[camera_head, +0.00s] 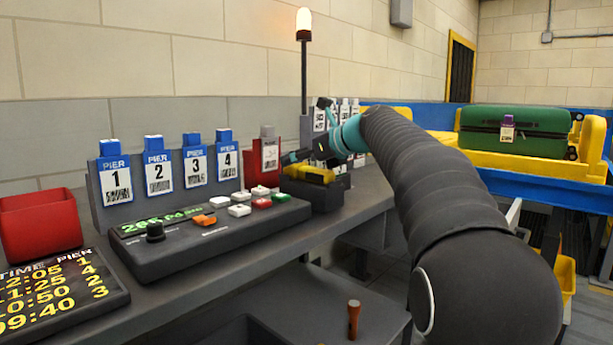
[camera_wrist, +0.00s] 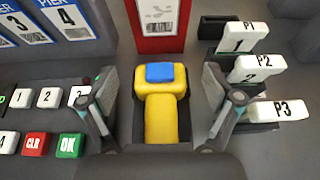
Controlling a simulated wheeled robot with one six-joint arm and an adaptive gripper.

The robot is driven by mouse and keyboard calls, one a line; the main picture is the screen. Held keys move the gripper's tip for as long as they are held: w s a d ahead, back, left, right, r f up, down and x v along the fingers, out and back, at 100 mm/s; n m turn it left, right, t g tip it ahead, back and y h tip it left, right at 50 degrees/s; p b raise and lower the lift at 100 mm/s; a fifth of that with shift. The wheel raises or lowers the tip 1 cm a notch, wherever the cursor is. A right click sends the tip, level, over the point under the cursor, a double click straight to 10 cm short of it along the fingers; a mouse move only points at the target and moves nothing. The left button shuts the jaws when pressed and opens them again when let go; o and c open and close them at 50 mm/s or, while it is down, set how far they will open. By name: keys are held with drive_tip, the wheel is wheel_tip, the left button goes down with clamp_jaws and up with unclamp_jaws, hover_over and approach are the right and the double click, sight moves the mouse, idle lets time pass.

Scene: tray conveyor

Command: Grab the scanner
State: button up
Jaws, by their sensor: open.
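The scanner (camera_wrist: 161,112) is a yellow device with a blue patch on its top. In the wrist view it lies in the middle, in a dark holder, between the two fingers of my gripper (camera_wrist: 165,118). The fingers are spread, with a gap on each side of the scanner, and do not appear to touch it. In the head view the scanner (camera_head: 312,174) shows as a yellow shape in its dark holder (camera_head: 318,194), with my gripper (camera_head: 305,160) over it. My arm hides part of that area.
A keypad console (camera_head: 205,232) stands left of the scanner. Numbered pier cards (camera_head: 160,172) and a red card holder (camera_head: 265,158) stand behind. P1 to P3 tags (camera_wrist: 262,75) are close on the right. A red bin (camera_head: 40,225) is far left. A green suitcase (camera_head: 515,130) lies on the conveyor.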

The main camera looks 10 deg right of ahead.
drive_tip(key=shift+w+a+f, duration=0.1)
drive_tip(key=shift+w+a, duration=0.1)
drive_tip(key=shift+w, duration=0.05)
drive_tip(key=c, duration=1.5)
drive_tip(key=shift+o, duration=0.2)
